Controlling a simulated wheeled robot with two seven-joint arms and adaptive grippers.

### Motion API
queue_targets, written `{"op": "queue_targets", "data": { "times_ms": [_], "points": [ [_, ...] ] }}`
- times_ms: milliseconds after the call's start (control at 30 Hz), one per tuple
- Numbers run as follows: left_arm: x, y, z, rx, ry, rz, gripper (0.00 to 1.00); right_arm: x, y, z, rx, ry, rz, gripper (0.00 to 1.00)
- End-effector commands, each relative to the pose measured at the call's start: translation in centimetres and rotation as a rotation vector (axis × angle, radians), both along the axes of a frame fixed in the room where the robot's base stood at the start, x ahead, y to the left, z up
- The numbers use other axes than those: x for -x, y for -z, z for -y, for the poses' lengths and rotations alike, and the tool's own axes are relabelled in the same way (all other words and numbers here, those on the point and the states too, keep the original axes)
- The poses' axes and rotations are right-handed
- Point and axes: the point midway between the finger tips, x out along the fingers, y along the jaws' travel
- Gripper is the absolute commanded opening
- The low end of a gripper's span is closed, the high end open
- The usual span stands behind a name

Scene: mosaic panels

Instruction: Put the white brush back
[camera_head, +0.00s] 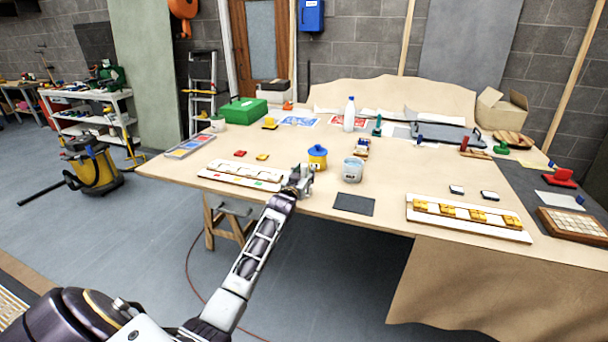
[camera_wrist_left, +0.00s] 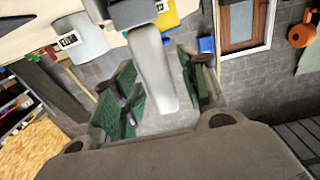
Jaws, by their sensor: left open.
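My left gripper (camera_head: 300,186) is over the table's front edge, beside the right end of a white slotted tray. In the left wrist view my left gripper (camera_wrist_left: 160,92) has its green-padded fingers apart. A pale, smooth, elongated piece, which looks like the white brush's handle (camera_wrist_left: 153,70), stands between them. I cannot tell whether the pads touch it. Its other end is hidden by a grey block-like shape at the top. In the head view I cannot make the brush out clearly from the gripper. My right gripper is not in view.
Close behind the left gripper stand a yellow pot with a blue lid (camera_head: 317,160) and a labelled grey tub (camera_head: 352,172). The white slotted tray (camera_head: 214,176) lies left, a dark mat (camera_head: 353,204) right. Another tray (camera_head: 415,213) holds yellow pieces. The table's front middle has free room.

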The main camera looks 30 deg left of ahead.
Motion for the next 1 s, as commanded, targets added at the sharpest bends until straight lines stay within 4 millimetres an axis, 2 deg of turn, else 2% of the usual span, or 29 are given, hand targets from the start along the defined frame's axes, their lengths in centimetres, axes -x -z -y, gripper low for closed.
{"op": "queue_targets", "data": {
  "times_ms": [367,1000],
  "points": [
    [0.9,-0.3,0.2,0.000,0.001,0.001,0.43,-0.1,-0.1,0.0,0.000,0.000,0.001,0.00],
    [6.3,-0.3,1.5,0.000,0.000,0.000,0.43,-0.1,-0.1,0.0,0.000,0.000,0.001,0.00]
  ]
}}
